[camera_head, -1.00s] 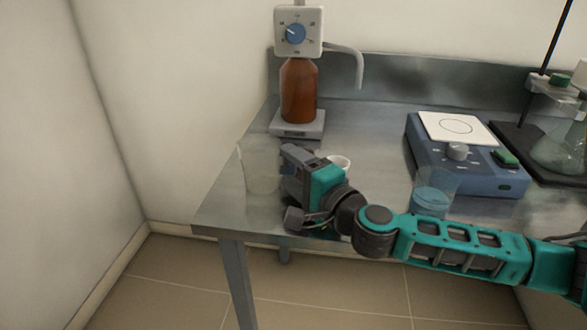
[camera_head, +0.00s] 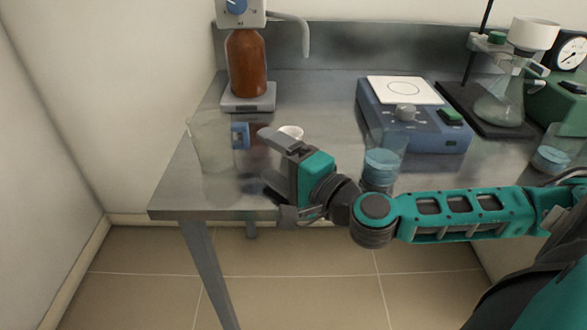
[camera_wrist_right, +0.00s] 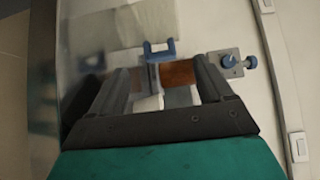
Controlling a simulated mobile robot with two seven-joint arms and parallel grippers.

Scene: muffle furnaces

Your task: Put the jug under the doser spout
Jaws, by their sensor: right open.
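The jug (camera_head: 211,148) is clear, with a blue handle on its right side, and stands upright near the bench's left front edge. The handle also shows in the right wrist view (camera_wrist_right: 158,50), ahead of my open fingers. The doser (camera_head: 238,10) has a blue dial and sits on a brown bottle (camera_head: 246,65). Its grey spout (camera_head: 304,38) reaches right and bends down over bare bench. My right gripper (camera_head: 267,160) is open and empty, just right of the jug, apart from it, with fingers pointing towards the handle. My left gripper is not in view.
The bottle stands on a grey scale (camera_head: 248,98) behind the jug. A small white dish (camera_head: 290,132) lies behind my right gripper. A beaker of blue liquid (camera_head: 381,165) and a blue hotplate (camera_head: 418,130) stand to the right. The bench (camera_head: 320,90) below the spout is clear.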

